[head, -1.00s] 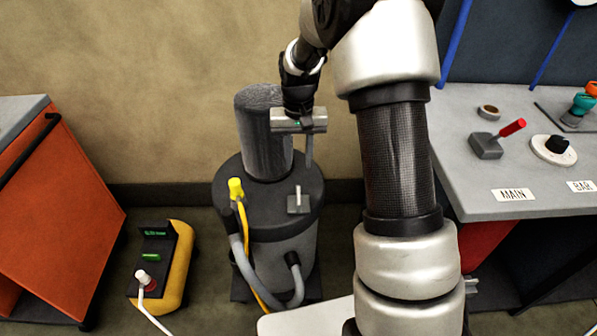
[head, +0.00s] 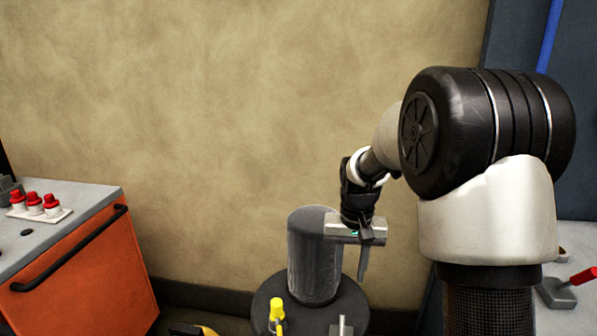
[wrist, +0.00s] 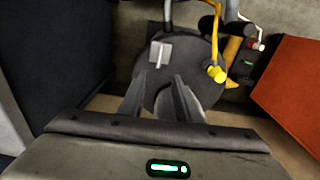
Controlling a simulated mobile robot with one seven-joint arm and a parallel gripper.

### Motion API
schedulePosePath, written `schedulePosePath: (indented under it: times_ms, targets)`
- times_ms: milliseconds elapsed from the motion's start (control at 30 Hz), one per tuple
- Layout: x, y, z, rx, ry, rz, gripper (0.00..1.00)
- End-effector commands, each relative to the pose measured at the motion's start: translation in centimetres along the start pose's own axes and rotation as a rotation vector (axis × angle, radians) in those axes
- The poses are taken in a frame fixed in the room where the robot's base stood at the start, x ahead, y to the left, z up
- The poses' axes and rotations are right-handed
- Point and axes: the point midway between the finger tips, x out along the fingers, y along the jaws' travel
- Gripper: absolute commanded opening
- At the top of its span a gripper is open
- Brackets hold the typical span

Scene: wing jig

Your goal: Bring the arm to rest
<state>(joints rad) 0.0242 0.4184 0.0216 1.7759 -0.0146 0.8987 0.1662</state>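My gripper (head: 362,277) hangs at the end of my arm, fingers pointing down, just right of an upright grey cylinder in the head view. Its two fingers also show in the wrist view (wrist: 160,79), apart from each other with nothing between them. Beyond them in the wrist view lies the round dark top of a floor machine (wrist: 205,82). My arm's large black joint and white link fill the right of the head view.
The grey cylinder (head: 313,262) stands on the floor machine, near a yellow fitting (head: 276,315). An orange cabinet (head: 85,275) with red knobs (head: 34,204) on top stands at left. A red-handled lever (head: 583,276) sits on the bench at right. Bare wall is behind.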

Motion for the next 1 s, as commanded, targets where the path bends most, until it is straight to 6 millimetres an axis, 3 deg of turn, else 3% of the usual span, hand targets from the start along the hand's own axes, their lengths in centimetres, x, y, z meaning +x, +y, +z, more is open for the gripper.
schedulePosePath:
  times_ms: [33, 200, 400, 600, 933, 1000]
  targets:
    - [-2.6, 0.1, 1.0, -0.009, 0.036, -0.004, 0.3]
    - [-9.5, 0.9, 6.1, -0.048, 0.14, -0.015, 0.3]
    - [-14.6, 2.0, 13.2, -0.092, 0.261, -0.025, 0.3]
    - [-16.3, 2.7, 18.4, -0.124, 0.349, -0.032, 0.3]
    - [-16.4, 3.5, 24.0, -0.161, 0.451, -0.04, 0.3]
    - [-19.2, 3.5, 23.5, -0.16, 0.443, -0.039, 0.3]
